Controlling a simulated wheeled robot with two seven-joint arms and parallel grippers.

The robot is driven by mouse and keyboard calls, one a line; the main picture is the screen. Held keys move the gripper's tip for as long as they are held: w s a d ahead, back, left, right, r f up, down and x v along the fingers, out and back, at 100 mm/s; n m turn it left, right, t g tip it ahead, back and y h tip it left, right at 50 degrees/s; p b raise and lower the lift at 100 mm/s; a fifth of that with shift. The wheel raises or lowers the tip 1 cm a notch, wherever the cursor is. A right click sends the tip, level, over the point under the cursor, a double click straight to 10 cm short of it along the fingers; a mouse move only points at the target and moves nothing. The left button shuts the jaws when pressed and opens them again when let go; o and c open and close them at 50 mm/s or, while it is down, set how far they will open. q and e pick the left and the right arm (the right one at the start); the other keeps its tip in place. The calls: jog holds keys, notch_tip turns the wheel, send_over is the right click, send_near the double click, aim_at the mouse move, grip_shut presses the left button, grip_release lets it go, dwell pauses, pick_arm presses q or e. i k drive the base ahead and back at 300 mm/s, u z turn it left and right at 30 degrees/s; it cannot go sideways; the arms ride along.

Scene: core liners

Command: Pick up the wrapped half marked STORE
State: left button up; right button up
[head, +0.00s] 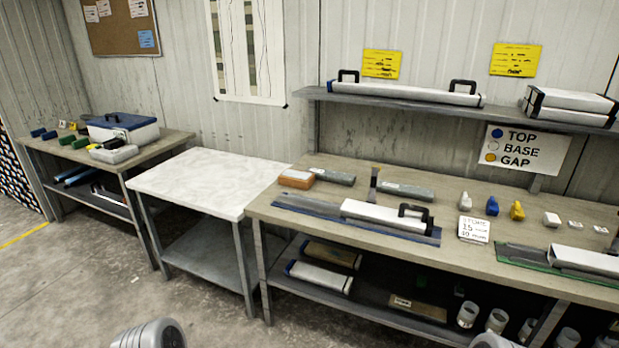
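A white card reading STORE (474,229) stands on the brown workbench (350,185). Left of it, a long white half-round piece (375,216) with a black handle (415,215) lies on a blue tray or mat (310,208). I cannot tell whether this piece is wrapped or bears a STORE mark itself. Another pale half-round piece (585,260) lies on a green mat (515,255) at the right edge, partly cut off. Neither gripper is in view; only rounded grey parts of my arms show at the bottom edge.
A white-topped table (210,178) stands bare at the centre left. Small blue and yellow pieces (517,210) sit behind the card. A shelf (420,102) above holds long white boxes with black handles. The lower shelf holds jars and liners. Open floor lies in front.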

aim_at(328, 175)
jog(key=u, duration=0.6)
jog(key=i, duration=0.7)
jog(key=u, duration=0.35)
